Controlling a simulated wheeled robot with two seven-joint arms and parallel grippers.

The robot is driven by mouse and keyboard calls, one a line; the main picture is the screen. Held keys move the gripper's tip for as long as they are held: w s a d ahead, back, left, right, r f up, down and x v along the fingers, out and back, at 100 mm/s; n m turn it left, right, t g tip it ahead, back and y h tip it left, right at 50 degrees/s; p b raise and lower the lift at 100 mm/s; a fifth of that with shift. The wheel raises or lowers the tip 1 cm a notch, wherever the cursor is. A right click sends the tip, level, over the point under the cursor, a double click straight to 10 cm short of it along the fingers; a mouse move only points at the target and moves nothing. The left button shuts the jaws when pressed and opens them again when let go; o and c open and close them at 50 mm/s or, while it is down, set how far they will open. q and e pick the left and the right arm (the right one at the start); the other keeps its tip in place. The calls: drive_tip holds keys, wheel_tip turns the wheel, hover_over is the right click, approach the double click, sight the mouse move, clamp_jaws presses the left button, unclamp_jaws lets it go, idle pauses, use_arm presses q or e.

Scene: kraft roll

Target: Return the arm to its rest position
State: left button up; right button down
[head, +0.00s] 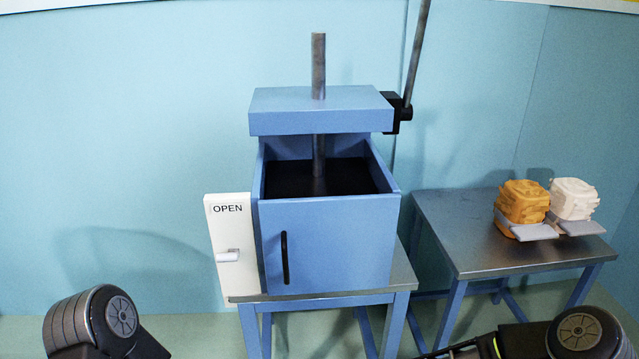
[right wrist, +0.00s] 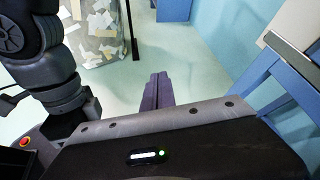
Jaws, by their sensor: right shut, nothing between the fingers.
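My right gripper (right wrist: 157,82) shows in the right wrist view with its two dark fingers together and nothing between them. It points out over open pale floor. In the head view, part of my right arm (head: 585,335) lies along the bottom right edge, low in front of the side table. My left arm (head: 95,325) shows only as a rounded joint at the bottom left. The left gripper is out of view.
A blue press box (head: 335,240) with an "OPEN" panel (head: 232,245) stands on a metal table. A side table (head: 480,245) holds an orange bundle (head: 522,201) and a white bundle (head: 573,198). A container with paper scraps (right wrist: 95,35) stands beyond the gripper.

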drive_tip(key=s+d+f+n+h+p, duration=0.2)
drive_tip(key=s+d+f+n+h, duration=0.2)
drive_tip(key=s+d+f+n, duration=0.2)
drive_tip(key=s+d+f+n+h+p, duration=0.1)
drive_tip(key=s+d+f+n+h, duration=0.3)
drive_tip(key=s+d+f+n, duration=0.3)
drive_tip(key=s+d+n, duration=0.1)
drive_tip(key=s+d, duration=0.1)
drive_tip(key=d, duration=0.2)
drive_tip(key=shift+d+f+g+h+p, duration=0.2)
drive_tip(key=shift+d+g+h+p, duration=0.1)
drive_tip(key=shift+g+p, duration=0.1)
